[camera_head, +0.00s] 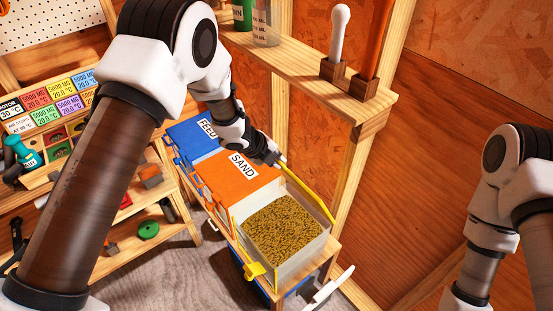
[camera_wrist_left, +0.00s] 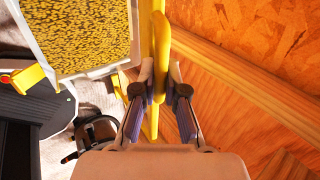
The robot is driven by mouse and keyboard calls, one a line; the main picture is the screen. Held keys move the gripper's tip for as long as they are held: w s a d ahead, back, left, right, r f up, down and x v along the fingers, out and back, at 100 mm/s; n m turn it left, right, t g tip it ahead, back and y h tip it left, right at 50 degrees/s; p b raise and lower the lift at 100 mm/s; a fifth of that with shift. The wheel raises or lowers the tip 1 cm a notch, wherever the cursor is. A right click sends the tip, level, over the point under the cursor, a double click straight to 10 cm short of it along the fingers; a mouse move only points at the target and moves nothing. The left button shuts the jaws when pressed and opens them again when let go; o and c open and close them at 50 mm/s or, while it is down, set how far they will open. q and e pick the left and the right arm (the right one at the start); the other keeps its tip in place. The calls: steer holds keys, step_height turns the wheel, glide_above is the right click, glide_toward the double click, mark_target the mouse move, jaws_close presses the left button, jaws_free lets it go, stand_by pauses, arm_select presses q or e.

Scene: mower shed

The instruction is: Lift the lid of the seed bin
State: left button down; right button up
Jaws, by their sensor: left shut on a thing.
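The seed bin (camera_head: 300,263) is a pale box full of yellow-brown seed, at the near end of a row of bins. Its yellow lid (camera_head: 308,192) is raised and stands nearly edge-on along the wall side of the bin, so the seed is exposed. The lid also shows as a thin yellow strip in the left wrist view (camera_wrist_left: 161,45). My left gripper (camera_head: 277,160) is shut on the lid's edge; its two fingers (camera_wrist_left: 160,95) lie on either side of the strip. My right arm shows at the right, but its gripper is out of view.
The orange SAND bin (camera_head: 232,181) and blue FEED bin (camera_head: 193,139) stand beside it, both closed. A wooden shelf (camera_head: 300,70) with tools overhangs behind. The orange-brown board wall (camera_head: 440,130) is close on the right. A workbench (camera_head: 110,262) stands left.

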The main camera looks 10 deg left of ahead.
arm_select(q)
steer(key=c, duration=1.2)
jaws_free()
steer(key=v, duration=1.2)
